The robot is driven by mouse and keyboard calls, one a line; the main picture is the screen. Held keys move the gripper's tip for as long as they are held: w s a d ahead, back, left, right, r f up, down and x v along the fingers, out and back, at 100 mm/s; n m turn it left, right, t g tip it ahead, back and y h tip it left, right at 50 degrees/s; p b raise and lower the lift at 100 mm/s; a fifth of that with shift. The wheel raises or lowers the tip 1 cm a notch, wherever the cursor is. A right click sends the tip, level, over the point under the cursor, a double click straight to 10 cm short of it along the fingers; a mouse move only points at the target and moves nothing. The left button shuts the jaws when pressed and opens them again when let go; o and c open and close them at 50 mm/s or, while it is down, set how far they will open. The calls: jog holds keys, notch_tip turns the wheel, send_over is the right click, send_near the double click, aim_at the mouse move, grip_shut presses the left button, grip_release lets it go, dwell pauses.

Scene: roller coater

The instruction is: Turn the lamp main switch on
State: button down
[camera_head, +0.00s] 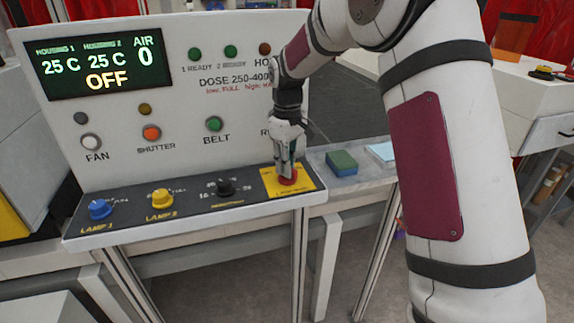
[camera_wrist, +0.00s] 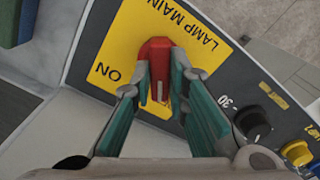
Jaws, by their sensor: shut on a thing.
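The lamp main switch is a red knob (camera_wrist: 158,62) on a yellow plate (camera_wrist: 118,40) marked "LAMP MAIN" and "ON". In the head view the red knob (camera_head: 288,180) sits at the right end of the dark sloped control strip, on its yellow plate (camera_head: 308,178). My gripper (camera_head: 286,170) reaches down onto it from above. In the wrist view my gripper (camera_wrist: 160,85) has its two fingers on either side of the knob, shut on it. The "ON" mark is to the lower left of the knob there. The display (camera_head: 95,68) reads "OFF", 25 C for both housings and AIR 0.
On the same strip are a blue LAMP 1 knob (camera_head: 99,209), a yellow LAMP 2 knob (camera_head: 162,198) and a black knob (camera_head: 224,187). Buttons line the white panel behind. A green-and-blue block (camera_head: 341,163) lies on the ledge to the right of the panel.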

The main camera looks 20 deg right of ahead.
jog(key=m+b, duration=0.1)
jog(key=m, duration=0.3)
jog(key=shift+m, duration=0.3)
jog(key=m, duration=0.3)
jog(key=shift+m, duration=0.3)
jog(key=m, duration=0.4)
jog(key=shift+m, duration=1.7)
jog(key=c, duration=1.6)
grip_release()
jog(key=shift+o, duration=0.2)
